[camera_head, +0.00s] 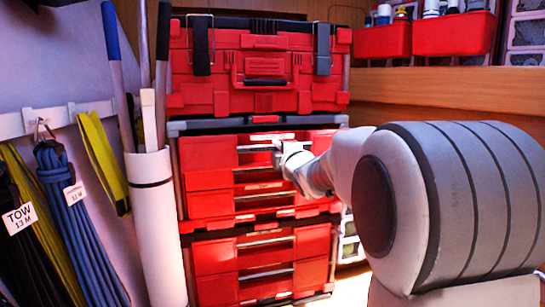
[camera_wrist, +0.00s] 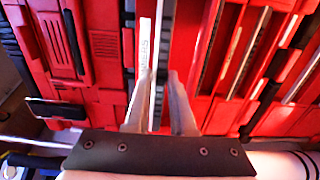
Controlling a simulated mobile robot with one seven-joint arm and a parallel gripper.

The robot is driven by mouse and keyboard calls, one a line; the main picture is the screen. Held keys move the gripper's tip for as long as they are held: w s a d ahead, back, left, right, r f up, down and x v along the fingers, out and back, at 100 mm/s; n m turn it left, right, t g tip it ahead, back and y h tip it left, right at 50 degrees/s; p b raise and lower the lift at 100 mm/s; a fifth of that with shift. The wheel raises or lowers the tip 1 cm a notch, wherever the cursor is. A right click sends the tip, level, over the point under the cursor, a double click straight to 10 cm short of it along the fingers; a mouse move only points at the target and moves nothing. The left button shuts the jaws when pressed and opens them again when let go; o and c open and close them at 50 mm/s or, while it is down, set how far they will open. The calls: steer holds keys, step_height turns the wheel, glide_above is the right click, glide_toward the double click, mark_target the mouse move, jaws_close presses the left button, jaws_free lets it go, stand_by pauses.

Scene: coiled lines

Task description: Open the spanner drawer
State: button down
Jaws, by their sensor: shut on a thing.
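The spanner drawer (camera_head: 207,152) looks to be the top red drawer of the middle tool box in the head view. A pale bar handle (camera_head: 252,148) runs across its front. My gripper (camera_head: 278,148) is at the right part of this handle, shut on it. In the wrist view the two fingers (camera_wrist: 160,76) straddle the drawer's front edge beside a white label strip (camera_wrist: 144,45) whose partly readable lettering ends in "ERS". The grip itself is partly hidden by the fingers. I cannot tell whether the drawer stands slightly out.
More red drawers (camera_head: 213,257) lie below, and a red latched case (camera_head: 265,67) sits on top. A white tube (camera_head: 153,215) with poles stands close on the left, beside hanging coiled lines (camera_head: 75,210). A wooden shelf edge (camera_head: 440,88) with red bins (camera_head: 453,34) is at right.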

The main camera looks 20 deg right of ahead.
steer(key=s+b, duration=0.2)
steer(key=s, duration=1.6)
steer(key=shift+s, duration=0.25)
steer(key=c, duration=0.8)
jaws_free()
steer(key=shift+o, duration=0.2)
steer(key=s+p, duration=0.2)
steer(key=s, duration=1.5)
steer(key=shift+s+d+p, duration=0.15)
steer(key=shift+s+p, duration=0.05)
steer(key=shift+p, duration=0.1)
